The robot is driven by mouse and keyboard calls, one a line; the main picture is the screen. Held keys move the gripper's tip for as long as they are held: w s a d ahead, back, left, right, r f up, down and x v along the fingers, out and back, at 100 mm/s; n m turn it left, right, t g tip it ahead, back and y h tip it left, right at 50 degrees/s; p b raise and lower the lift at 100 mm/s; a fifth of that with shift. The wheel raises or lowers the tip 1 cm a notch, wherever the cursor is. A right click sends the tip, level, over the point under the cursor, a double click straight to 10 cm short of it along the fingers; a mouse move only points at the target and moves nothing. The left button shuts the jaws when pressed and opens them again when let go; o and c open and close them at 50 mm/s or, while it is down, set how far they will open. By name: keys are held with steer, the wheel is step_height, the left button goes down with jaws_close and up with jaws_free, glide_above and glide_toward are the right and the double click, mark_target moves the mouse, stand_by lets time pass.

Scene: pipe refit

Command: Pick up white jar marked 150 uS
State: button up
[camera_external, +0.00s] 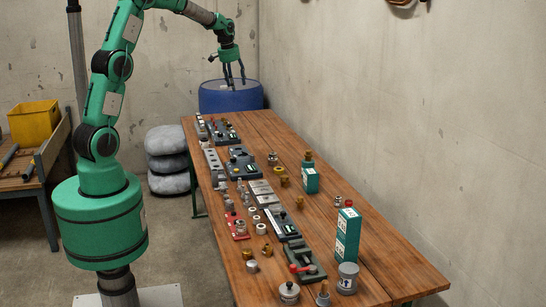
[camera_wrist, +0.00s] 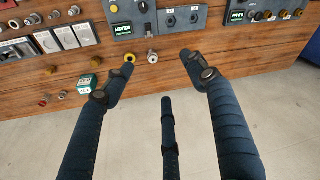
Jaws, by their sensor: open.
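The label is too small to read. A second small light jar (camera_external: 289,292) stands to its left at the near edge. My gripper (camera_external: 233,80) is far from both, at the far end of the table near the blue drum. In the wrist view my gripper (camera_wrist: 160,68) shows dark fingers spread apart with nothing between them. Neither jar can be made out in the wrist view.
The wooden table (camera_external: 330,215) carries rows of panels, fittings and modules along its left side. A tall green box (camera_external: 347,236) stands just behind the labelled jar. A shorter green container (camera_external: 310,178) stands farther back. The blue drum (camera_external: 230,98) stands beyond the far end.

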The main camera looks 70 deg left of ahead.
steer(key=s+a+f+n, duration=0.1)
steer(key=a+f, duration=0.3)
steer(key=a, duration=0.2)
steer(key=s+a+f, duration=0.1)
steer(key=a+f, duration=0.3)
steer(key=a, duration=0.2)
steer(key=n+g, duration=0.1)
steer(key=n, duration=0.2)
glide_above(204, 141)
step_height(204, 141, down, 20)
steer(key=shift+s+a+h+p, duration=0.3)
steer(key=shift+s+a+p, duration=0.05)
steer(key=shift+a, duration=0.1)
steer(key=shift+w+a+f+b, duration=0.1)
steer(key=shift+a+f, duration=0.05)
steer(key=shift+f, duration=1.25)
steer(key=shift+w+a+f+b, duration=0.1)
steer(key=shift+a+f+b, duration=0.05)
steer(key=shift+f, duration=1.25)
steer(key=shift+w+a+f+b, duration=0.1)
steer(key=shift+a+f, duration=0.05)
steer(key=shift+f, duration=1.25)
steer(key=shift+w+a+f+b, duration=0.1)
steer(key=shift+w+f+b, duration=0.05)
steer(key=shift+f, duration=1.15)
steer(key=shift+w+a+f+b, duration=0.1)
steer(key=shift+w+f+b, duration=0.05)
steer(key=shift+f, duration=1.15)
